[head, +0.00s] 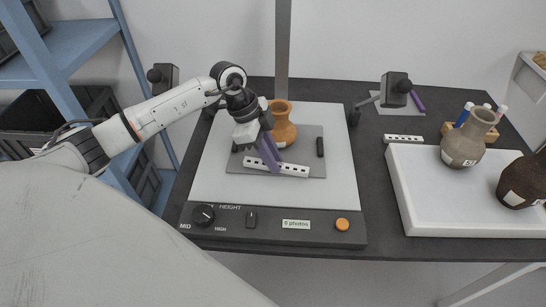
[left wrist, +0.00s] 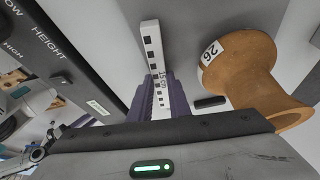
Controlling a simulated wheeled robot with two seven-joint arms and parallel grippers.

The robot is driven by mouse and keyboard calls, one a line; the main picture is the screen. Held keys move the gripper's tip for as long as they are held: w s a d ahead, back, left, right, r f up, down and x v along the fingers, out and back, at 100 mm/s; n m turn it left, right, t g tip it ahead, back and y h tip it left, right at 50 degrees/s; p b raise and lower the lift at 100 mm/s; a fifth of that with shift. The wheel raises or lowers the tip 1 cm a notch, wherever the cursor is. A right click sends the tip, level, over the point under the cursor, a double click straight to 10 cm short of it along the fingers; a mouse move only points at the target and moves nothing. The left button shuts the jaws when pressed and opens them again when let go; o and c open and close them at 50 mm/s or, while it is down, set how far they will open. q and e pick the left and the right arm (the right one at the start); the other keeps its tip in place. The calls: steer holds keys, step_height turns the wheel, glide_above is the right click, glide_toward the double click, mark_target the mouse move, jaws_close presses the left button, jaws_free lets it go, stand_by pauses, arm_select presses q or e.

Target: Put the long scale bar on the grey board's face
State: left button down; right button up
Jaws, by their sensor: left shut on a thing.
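The long scale bar (head: 290,170), white with black marks, lies low over the near part of the grey board (head: 306,138). My left gripper (head: 270,160) has purple fingers and is shut on the bar, towards its middle. In the left wrist view the bar (left wrist: 152,48) runs away between the two fingers (left wrist: 161,92). I cannot tell whether the bar touches the board's face. An orange-brown pot (head: 283,129) stands at the board's back, behind the bar; its label 26 shows in the left wrist view (left wrist: 245,65). My right gripper is not in view.
A small black block (head: 320,147) sits at the board's right. The board lies on a white panel (head: 338,185) with a control strip (head: 270,225) in front.

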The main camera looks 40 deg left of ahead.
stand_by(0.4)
arm_select(q)
steer(key=c, duration=1.6)
jaws_free()
steer(key=shift+o, duration=0.6)
steer(key=o, duration=0.4)
